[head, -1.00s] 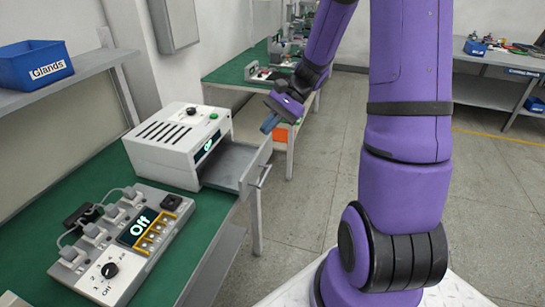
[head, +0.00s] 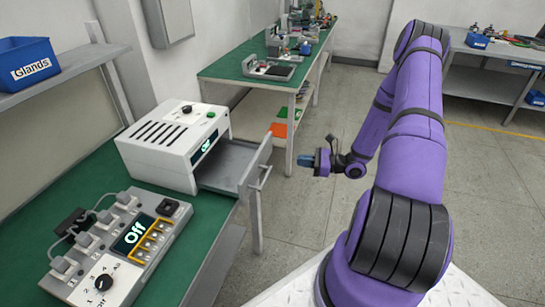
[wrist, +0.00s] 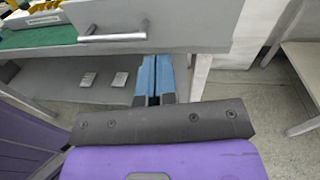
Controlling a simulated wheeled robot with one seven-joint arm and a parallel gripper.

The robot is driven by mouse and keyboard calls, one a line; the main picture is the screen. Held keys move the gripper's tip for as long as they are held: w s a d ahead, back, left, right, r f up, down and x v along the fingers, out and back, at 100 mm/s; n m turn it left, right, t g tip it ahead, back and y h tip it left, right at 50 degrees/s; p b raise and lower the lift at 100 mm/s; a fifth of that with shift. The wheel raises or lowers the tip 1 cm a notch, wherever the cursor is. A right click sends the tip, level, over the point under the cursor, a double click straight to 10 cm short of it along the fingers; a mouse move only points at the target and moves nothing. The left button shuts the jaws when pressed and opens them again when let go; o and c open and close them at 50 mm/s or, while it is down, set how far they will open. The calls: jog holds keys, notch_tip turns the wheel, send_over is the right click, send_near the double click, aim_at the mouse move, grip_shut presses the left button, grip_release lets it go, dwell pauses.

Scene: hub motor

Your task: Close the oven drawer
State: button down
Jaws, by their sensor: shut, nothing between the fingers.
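The oven (head: 172,147) is a white box with black vent slots on the green bench. Its grey drawer (head: 232,166) is pulled out to the right, with a bar handle (head: 262,177) on its front. In the wrist view the drawer front (wrist: 190,22) and its handle (wrist: 112,32) are at the top, beyond my fingers. My gripper (head: 308,162) is to the right of the drawer front in the head view, apart from it. Its blue fingers (wrist: 154,82) are together and empty, pointing toward the drawer front from below the handle.
A control panel reading Off (head: 118,245) sits on the bench in front of the oven. A blue Glands bin (head: 27,63) is on the left shelf. A second green-topped bench (head: 225,68) stands behind. The floor right of the drawer is clear.

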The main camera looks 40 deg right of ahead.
aim_at(230, 155)
jog(key=w+a+f, duration=0.1)
jog(key=w+a, duration=0.1)
jog(key=w, duration=0.1)
jog(key=w+a+f+m+t+h, duration=0.1)
jog(key=w+a, duration=0.1)
jog(key=w, duration=0.2)
jog(key=w+a+f+m, duration=0.1)
jog(key=w+a, duration=0.1)
jog(key=w, duration=0.1)
jog(key=shift+w+a+f+t, duration=0.1)
jog(key=shift+w+a+t, duration=0.25)
jog(key=shift+w+t, duration=0.05)
jog(key=shift+a, duration=0.1)
jog(key=x, duration=1.6)
jog(key=shift+w+a+f, duration=0.1)
jog(key=shift+w+f, duration=0.1)
jog(key=shift+w, duration=0.25)
jog(key=shift+w+a+r, duration=0.15)
jog(key=shift+r, duration=0.1)
